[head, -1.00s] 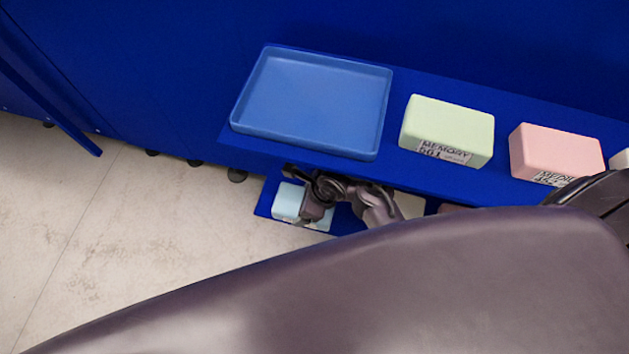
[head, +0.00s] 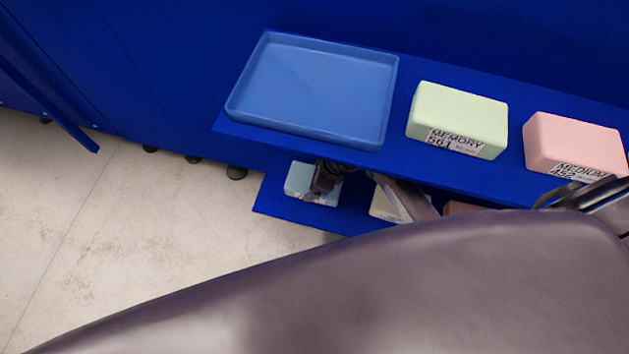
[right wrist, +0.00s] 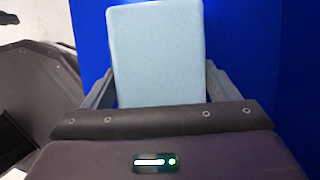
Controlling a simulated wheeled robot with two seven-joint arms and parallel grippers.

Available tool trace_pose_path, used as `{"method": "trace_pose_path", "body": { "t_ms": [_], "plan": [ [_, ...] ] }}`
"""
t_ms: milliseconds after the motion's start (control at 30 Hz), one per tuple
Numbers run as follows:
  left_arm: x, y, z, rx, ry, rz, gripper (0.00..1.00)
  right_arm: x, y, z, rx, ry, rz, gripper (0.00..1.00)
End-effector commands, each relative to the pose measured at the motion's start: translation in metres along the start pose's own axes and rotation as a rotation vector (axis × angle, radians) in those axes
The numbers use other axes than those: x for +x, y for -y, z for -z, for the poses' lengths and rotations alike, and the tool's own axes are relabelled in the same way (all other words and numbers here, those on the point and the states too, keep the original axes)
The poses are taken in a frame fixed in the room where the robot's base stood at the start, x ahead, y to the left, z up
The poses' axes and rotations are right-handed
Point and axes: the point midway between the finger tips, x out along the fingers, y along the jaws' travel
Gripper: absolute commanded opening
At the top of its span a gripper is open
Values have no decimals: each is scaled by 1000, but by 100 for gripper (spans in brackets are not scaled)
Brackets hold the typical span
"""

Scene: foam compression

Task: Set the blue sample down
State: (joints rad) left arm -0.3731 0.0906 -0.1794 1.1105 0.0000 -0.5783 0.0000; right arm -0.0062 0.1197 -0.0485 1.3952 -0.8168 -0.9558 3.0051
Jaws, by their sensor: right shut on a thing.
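The blue sample, a pale blue foam block (head: 298,178), is at the left end of the lower blue shelf (head: 275,201) in the head view. My right gripper (head: 322,184) is at its right side and partly covers it. In the right wrist view the blue sample (right wrist: 157,50) stands between the two fingers of my right gripper (right wrist: 160,88), which is shut on it. I cannot tell whether the block touches the shelf or hangs just above it. My left gripper is not clearly in view.
An empty blue tray (head: 315,90) sits on the upper shelf, overhanging the lower one. A green block (head: 458,112) and a pink block (head: 572,142) stand right of it. A cream block (head: 385,207) is on the lower shelf. My large arm link covers the foreground.

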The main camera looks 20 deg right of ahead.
Motion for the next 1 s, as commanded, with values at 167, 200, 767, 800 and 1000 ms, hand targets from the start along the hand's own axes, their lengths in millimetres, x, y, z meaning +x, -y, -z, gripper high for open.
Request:
{"method": "trace_pose_path", "body": {
  "t_ms": [167,200,767,800,1000],
  "plan": [
    [-1,0,1,0,0,0,0,0,0,0,0,0,-1,60],
    [-1,0,1,0,1,0,0,0,0,0,0,0,-1,60],
    [0,0,-1,0,1,0,0,2,0,1,1,0,-1,100],
    [0,0,-1,0,1,0,0,2,0,1,1,0,-1,100],
    [-4,0,-2,0,-1,0,0,-9,0,-2,2,2,-1,100]
  ]
}}
